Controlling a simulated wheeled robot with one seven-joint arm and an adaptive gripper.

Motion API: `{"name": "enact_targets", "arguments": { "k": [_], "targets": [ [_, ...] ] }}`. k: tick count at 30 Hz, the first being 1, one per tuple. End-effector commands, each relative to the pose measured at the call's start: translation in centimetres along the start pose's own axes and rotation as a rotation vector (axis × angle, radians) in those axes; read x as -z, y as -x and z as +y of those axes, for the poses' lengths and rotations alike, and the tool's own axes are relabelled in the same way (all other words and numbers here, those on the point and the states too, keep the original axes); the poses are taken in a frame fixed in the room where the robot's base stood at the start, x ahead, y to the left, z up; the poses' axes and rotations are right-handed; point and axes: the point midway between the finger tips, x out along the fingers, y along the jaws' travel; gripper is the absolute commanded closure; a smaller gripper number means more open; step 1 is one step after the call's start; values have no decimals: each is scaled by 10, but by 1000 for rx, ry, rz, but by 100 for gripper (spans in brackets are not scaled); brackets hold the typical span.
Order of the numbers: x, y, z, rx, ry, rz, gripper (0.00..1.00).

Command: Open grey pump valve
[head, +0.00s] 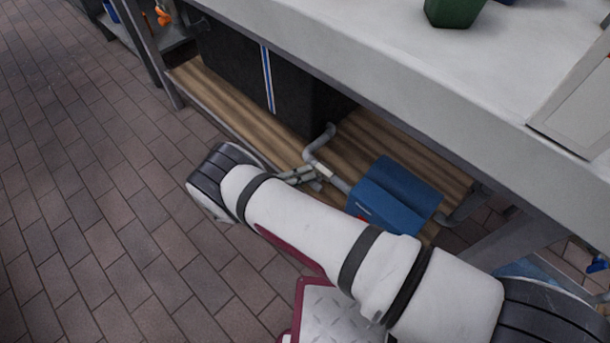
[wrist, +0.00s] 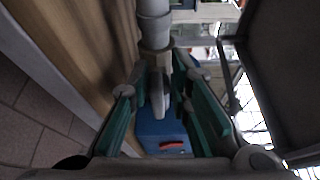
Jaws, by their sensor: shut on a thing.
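The blue pump (head: 395,195) sits on the wooden lower shelf under the workbench, with a grey pipe (head: 318,150) running from it. In the wrist view the pale pipe (wrist: 154,28) ends in a tan collar, with the grey valve handle (wrist: 157,98) below it. My gripper (wrist: 160,82) has its teal fingers on both sides of this handle and is shut on it. The blue pump (wrist: 158,128), with a red part, shows behind. In the head view my gripper (head: 312,180) reaches the pipe beside the pump; my arm hides much of the valve.
The white bench top (head: 330,35) overhangs the shelf (head: 245,110). A black box (head: 250,75) with a blue and white stripe stands on the shelf behind the pipe. A green pot (head: 453,12) is on the bench. The brick floor (head: 90,200) at left is clear.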

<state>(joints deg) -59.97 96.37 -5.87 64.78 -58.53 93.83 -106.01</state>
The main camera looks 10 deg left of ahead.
Motion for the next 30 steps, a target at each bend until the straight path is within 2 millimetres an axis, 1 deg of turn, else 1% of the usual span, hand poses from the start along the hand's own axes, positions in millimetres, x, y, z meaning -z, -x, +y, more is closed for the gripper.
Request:
{"name": "enact_targets", "arguments": {
  "k": [1, 9, 21, 22, 23, 30],
  "targets": [
    [2, 0, 6, -6, 20, -1, 100],
    [4, 0, 8, 13, 68, 2, 100],
    [6, -1, 9, 15, 76, 6, 100],
    [6, -1, 9, 15, 76, 7, 76],
    [6, -1, 9, 15, 76, 7, 70],
    [4, -1, 6, 19, 71, 4, 70]
  ]
}}
